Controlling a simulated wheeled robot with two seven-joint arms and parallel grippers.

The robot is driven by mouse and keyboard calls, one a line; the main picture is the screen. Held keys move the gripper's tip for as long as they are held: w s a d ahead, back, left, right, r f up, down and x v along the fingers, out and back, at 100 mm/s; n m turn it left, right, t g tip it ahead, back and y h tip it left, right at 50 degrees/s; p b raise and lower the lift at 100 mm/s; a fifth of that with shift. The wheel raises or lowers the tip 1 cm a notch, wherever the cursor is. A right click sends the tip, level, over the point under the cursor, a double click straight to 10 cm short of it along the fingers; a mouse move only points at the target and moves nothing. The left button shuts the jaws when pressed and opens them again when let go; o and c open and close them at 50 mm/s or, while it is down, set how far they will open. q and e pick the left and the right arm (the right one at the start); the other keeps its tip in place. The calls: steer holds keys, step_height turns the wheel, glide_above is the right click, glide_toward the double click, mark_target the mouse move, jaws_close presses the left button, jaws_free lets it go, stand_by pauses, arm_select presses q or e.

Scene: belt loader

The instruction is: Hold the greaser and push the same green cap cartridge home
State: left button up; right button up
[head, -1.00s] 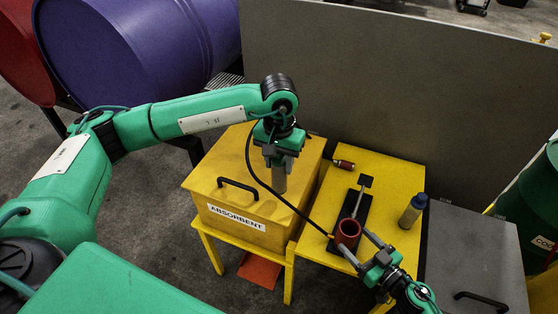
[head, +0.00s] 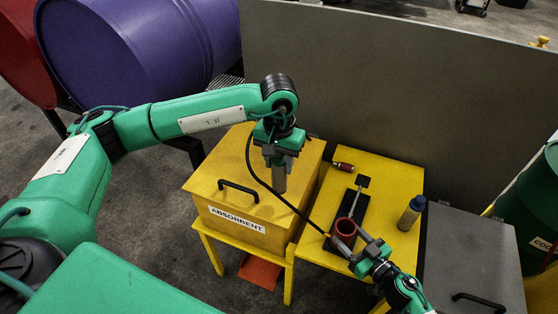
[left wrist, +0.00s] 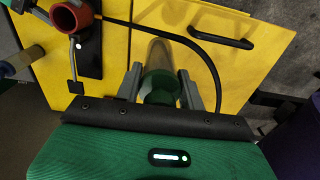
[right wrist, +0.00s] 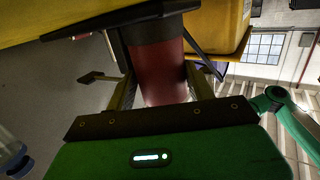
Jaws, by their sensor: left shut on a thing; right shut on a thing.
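The greaser, with its red open-topped barrel (head: 345,229), stands upright on a black base on the yellow table. Its barrel and lever also show in the left wrist view (left wrist: 68,18). My right gripper (head: 358,242) is shut on the barrel from the front right; the right wrist view shows the red barrel (right wrist: 165,75) between the fingers. My left gripper (head: 279,158) is shut on the grey cartridge (head: 279,180), which hangs upright above the absorbent box, left of the greaser and apart from it. The cartridge's green cap (left wrist: 158,88) shows between the fingers in the left wrist view.
The yellow absorbent box (head: 240,190) has a black handle. A blue-capped bottle (head: 411,214) and a small red-and-black item (head: 343,166) stand or lie on the yellow table (head: 385,180). A black hose runs to the greaser. A grey panel (head: 380,80) rises behind.

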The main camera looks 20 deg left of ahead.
arm_select(q)
steer(key=shift+d, duration=0.15)
steer(key=shift+c, duration=1.2)
steer(key=d+r+n, duration=0.1)
steer(key=d+n, duration=0.2)
steer(key=d, duration=1.7)
steer(key=shift+s+r+n, duration=0.3)
steer(key=shift+s, duration=0.15)
steer(key=shift+f, duration=0.1)
steer(key=shift+f, duration=2.9)
step_height(320, 180, down, 8)
steer(key=shift+f, duration=0.2)
steer(key=o, duration=1.3)
